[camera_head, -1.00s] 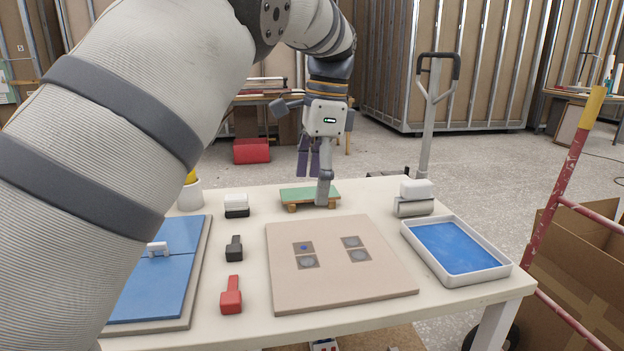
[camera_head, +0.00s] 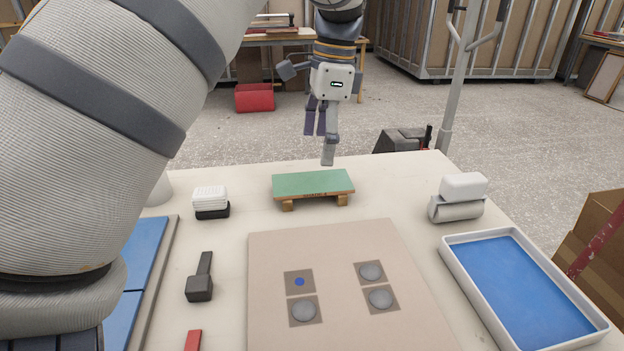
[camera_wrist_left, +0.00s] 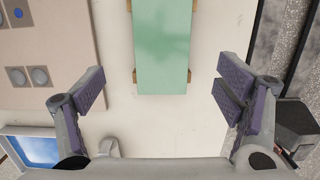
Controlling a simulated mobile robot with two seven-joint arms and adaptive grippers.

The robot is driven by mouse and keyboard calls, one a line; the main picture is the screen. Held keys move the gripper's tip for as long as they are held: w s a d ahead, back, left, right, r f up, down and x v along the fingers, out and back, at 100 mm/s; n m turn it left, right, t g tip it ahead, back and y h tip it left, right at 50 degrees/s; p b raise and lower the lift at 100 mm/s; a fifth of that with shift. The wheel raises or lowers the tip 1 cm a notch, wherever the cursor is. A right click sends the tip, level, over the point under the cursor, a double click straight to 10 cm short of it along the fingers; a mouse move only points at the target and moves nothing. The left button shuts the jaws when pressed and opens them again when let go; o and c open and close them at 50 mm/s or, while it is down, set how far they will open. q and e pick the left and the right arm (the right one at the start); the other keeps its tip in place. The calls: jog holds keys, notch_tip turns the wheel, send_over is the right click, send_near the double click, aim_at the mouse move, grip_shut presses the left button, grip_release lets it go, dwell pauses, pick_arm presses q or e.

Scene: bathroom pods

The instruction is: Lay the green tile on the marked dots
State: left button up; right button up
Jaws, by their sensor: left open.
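The green tile (camera_head: 312,184) lies flat on small wooden blocks at the back of the table. It also shows in the left wrist view (camera_wrist_left: 162,45), running between the fingers. My left gripper (camera_head: 322,140) is open and empty, pointing down beyond and above the tile's back edge in the head view. In the left wrist view its fingers (camera_wrist_left: 163,92) stand wide apart, one on each side of the tile. A beige board (camera_head: 340,240) bears several dark squares: one with a blue dot (camera_head: 299,282), the others with grey round dabs (camera_head: 370,271). My right gripper is not seen.
A blue-floored white tray (camera_head: 520,285) stands right of the board. A white block on a grey holder (camera_head: 456,209) sits at the back right. A white-and-black brush (camera_head: 211,202), a black tool (camera_head: 200,282) and a blue panel (camera_head: 143,262) are at left.

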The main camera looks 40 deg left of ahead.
aim_at(312, 182)
pick_arm(q)
jog(key=f, duration=0.4)
jog(key=s+a+f, duration=0.1)
jog(key=f, duration=0.1)
jog(key=shift+f, duration=0.25)
jog(key=c, duration=1.8)
